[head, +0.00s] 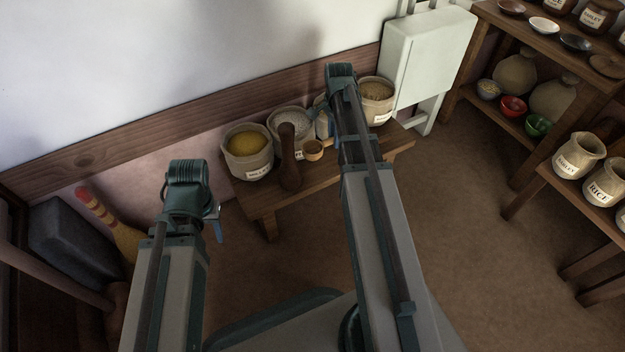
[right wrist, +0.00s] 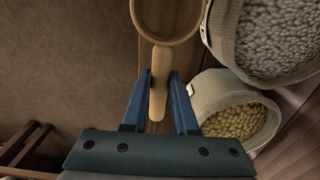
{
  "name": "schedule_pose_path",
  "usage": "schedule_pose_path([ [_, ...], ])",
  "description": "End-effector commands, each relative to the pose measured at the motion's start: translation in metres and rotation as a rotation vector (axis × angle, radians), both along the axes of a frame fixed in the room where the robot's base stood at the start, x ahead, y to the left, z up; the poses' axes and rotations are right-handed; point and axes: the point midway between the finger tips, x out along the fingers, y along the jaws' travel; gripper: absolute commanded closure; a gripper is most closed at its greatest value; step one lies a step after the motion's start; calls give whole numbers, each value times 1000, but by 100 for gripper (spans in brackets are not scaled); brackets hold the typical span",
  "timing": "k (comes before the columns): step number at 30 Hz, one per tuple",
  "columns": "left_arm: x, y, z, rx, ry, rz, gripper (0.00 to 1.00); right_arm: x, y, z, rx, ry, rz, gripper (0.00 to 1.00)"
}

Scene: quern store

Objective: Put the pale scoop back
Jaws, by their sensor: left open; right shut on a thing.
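The pale wooden scoop (head: 313,150) has a round bowl and a short handle. My right gripper (right wrist: 159,82) is shut on its handle, and the bowl (right wrist: 168,20) points away from the gripper. In the head view my right arm partly hides this gripper (head: 331,126), over the low bench. The scoop is beside the sack of grey grains (head: 291,122), which also shows in the right wrist view (right wrist: 268,38). I cannot tell how high it is above the bench. My left gripper (head: 217,226) is open and empty, left of the bench.
The low bench (head: 272,205) also bears a yellow-grain sack (head: 248,165), a tan-grain sack (head: 377,108) and a dark brown long-handled thing (head: 289,172). A pale wall box (head: 428,52) is behind. Shelves (head: 530,150) with jars stand right. A brush (head: 120,235) leans left.

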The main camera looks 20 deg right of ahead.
Motion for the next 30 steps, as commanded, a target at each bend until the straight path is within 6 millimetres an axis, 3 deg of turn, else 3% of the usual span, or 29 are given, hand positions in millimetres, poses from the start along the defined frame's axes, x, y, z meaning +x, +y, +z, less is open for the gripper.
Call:
schedule_pose_path([
  [7,0,0,-11,0,0,2,50,0,0,-11,0,0,0,100],
  [18,0,0,-62,-1,-3,8,50,0,0,-62,0,0,0,100],
  [25,0,0,-63,-1,-3,8,50,0,0,-63,0,0,0,100],
  [30,1,0,-78,-1,-4,8,50,0,0,-78,0,-1,0,100],
])
